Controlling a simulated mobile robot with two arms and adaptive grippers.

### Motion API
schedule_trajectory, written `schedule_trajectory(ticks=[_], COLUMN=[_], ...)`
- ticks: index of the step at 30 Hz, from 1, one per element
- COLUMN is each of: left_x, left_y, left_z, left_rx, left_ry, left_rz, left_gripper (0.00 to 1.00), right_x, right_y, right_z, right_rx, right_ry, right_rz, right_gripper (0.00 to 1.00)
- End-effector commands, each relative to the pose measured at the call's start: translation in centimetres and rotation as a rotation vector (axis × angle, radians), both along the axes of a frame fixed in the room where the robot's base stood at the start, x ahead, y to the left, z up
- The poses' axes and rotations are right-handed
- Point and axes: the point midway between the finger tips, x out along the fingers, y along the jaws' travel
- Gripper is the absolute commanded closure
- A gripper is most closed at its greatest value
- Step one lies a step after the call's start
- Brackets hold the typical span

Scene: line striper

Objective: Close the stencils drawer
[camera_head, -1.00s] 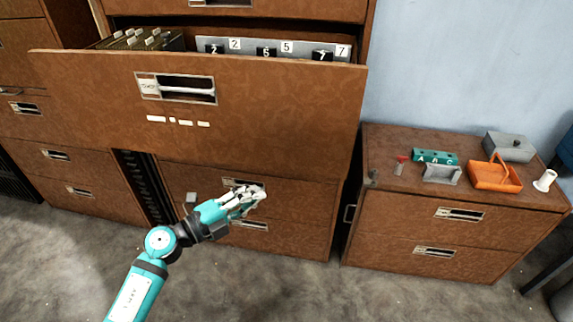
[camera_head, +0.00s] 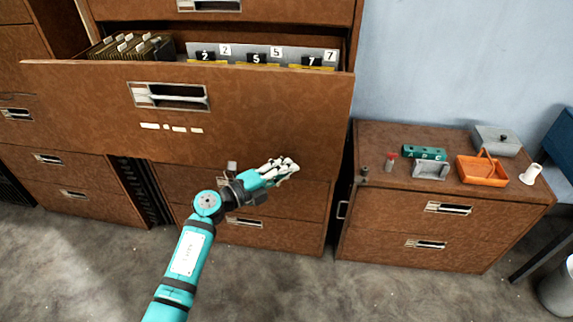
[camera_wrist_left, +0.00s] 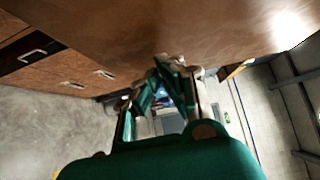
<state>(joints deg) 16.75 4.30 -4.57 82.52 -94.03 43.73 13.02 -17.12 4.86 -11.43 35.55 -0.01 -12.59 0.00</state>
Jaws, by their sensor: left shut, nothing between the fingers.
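The stencils drawer (camera_head: 270,115) is pulled out of the tall brown cabinet in the head view. Its wide front has a recessed metal handle (camera_head: 168,96) and several small white labels. Inside stand grey number stencils (camera_head: 262,54) and a row of tabbed folders (camera_head: 128,46). My left gripper (camera_head: 288,168) is shut and empty, in front of the lower part of the drawer front, right of the handle. In the left wrist view, the shut fingers (camera_wrist_left: 172,64) are close to a brown wood surface (camera_wrist_left: 150,28); contact cannot be told. My right gripper is out of view.
A low cabinet (camera_head: 430,240) stands to the right. On it are an orange basket (camera_head: 482,172), a teal block with letters (camera_head: 424,153), a grey box (camera_head: 497,140) and a white spool (camera_head: 531,174). Bare grey floor (camera_head: 300,290) lies in front.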

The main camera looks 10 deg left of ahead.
Motion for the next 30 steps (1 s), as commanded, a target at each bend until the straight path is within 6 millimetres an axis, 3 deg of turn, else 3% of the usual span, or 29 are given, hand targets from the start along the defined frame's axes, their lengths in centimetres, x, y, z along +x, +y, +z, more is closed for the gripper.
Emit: schedule_trajectory(ticks=[20, 30], left_x=[1.2, 4.9], left_y=[0.0, 0.0], left_z=[-0.1, -0.3], left_rx=[0.001, 0.001], left_ry=[-0.002, -0.003], left_rz=[0.000, 0.004], left_gripper=[1.00, 1.00], right_x=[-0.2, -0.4], right_y=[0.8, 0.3], right_z=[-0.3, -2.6], right_rx=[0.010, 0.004], right_ry=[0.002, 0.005], right_rz=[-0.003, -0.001], right_gripper=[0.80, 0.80])
